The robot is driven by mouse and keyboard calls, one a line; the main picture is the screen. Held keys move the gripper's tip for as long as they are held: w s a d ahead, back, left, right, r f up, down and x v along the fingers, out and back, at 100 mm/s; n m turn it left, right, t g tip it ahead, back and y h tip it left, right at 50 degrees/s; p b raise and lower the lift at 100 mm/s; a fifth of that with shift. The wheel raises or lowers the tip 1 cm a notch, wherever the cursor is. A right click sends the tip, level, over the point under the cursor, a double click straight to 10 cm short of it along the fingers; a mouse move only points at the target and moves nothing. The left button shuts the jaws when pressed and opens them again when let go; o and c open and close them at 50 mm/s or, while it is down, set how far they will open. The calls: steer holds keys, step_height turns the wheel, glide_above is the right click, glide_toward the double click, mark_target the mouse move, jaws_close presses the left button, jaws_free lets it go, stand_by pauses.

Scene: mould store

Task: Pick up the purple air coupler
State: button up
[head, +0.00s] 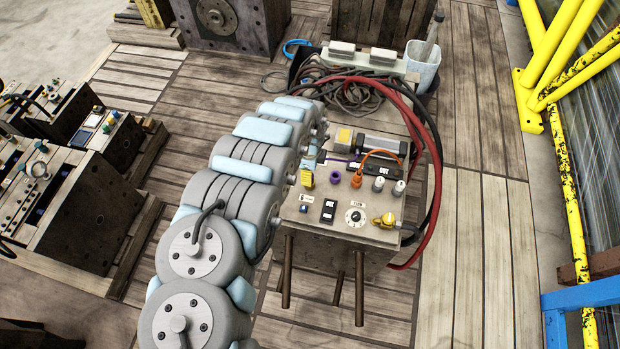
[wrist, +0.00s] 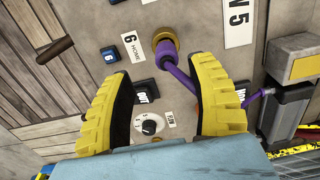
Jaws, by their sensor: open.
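The purple air coupler (head: 336,177) stands on the top plate of the fixture block in the head view. In the wrist view the coupler (wrist: 167,50) sits in a brass-coloured ring, and a purple hose runs from it down to the right, partly behind a finger. My gripper (wrist: 157,70) is open, with yellow ribbed fingers on either side of the picture and the coupler just beyond the gap between their tips. Nothing is between the fingers. In the head view my gripper (head: 309,177) shows as a yellow finger left of the coupler; the other finger is not clear.
An orange coupler (head: 356,181) with an orange hose stands right of the purple one. A dial (head: 355,215), a black block (head: 328,211) and a brass fitting (head: 384,221) are nearer on the plate. Red hoses (head: 433,160) loop down the right side.

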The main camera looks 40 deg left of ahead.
steer(key=shift+w+a+f+b, duration=0.15)
steer(key=shift+f+b, duration=0.1)
steer(key=shift+f, duration=0.35)
steer(key=shift+w+f+b, duration=0.15)
steer(key=shift+f+b, duration=0.05)
steer(key=shift+f, duration=0.4)
steer(key=shift+f+b, duration=0.4)
steer(key=shift+f, duration=1)
steer(key=shift+a, duration=0.1)
jaws_close()
